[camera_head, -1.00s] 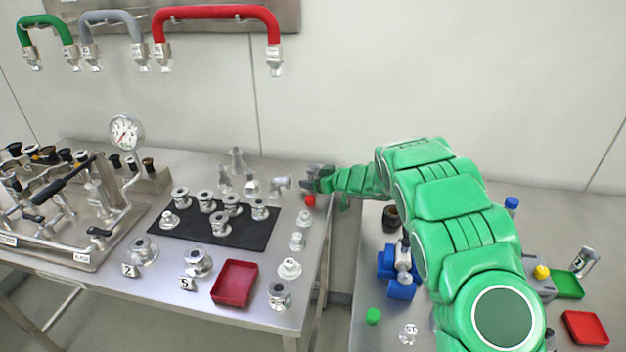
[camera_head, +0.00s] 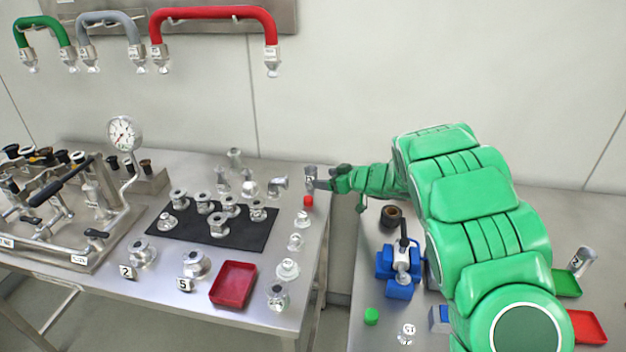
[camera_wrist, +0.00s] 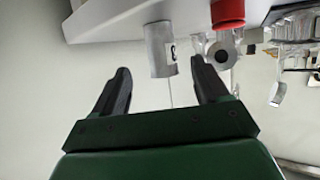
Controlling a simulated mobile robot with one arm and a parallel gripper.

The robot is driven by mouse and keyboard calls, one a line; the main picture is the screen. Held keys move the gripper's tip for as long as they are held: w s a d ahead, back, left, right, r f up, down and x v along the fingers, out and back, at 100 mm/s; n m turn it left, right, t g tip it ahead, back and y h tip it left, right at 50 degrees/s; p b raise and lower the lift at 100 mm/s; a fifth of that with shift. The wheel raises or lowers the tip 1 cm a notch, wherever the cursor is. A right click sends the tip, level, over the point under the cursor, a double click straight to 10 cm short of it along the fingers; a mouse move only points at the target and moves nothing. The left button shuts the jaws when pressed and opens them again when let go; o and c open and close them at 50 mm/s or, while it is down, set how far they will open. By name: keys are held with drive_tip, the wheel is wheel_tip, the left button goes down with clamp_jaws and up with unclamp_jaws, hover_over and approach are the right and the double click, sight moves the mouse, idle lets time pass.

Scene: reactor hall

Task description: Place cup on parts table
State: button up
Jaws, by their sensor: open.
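A silver metal cup (camera_head: 310,173) with a dark-marked white label stands upright at the right back edge of the left steel table (camera_head: 215,170). It appears upside down in the wrist view (camera_wrist: 160,48), just past my fingertips. My gripper (camera_head: 328,183) is to the right of the cup, beyond the table's edge. Its two dark fingers (camera_wrist: 162,72) are spread apart with nothing held between them. Which table is the parts table cannot be told from any label.
A red cap (camera_head: 308,202) stands right in front of the cup, and metal fittings (camera_head: 278,184) lie to its left. A red tray (camera_head: 234,284) and black mat (camera_head: 190,236) are on the same table. A blue device (camera_head: 398,272) stands on the right table.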

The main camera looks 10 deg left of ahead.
sight(315, 172)
wheel_tip(315, 172, up, 2)
drive_tip(key=shift+s+a+r+m+t, duration=0.1)
drive_tip(key=shift+r+m+t, duration=0.1)
drive_tip(key=shift+m+t, duration=0.1)
drive_tip(key=shift+x, duration=3.85)
drive_tip(key=shift+s+f, duration=0.1)
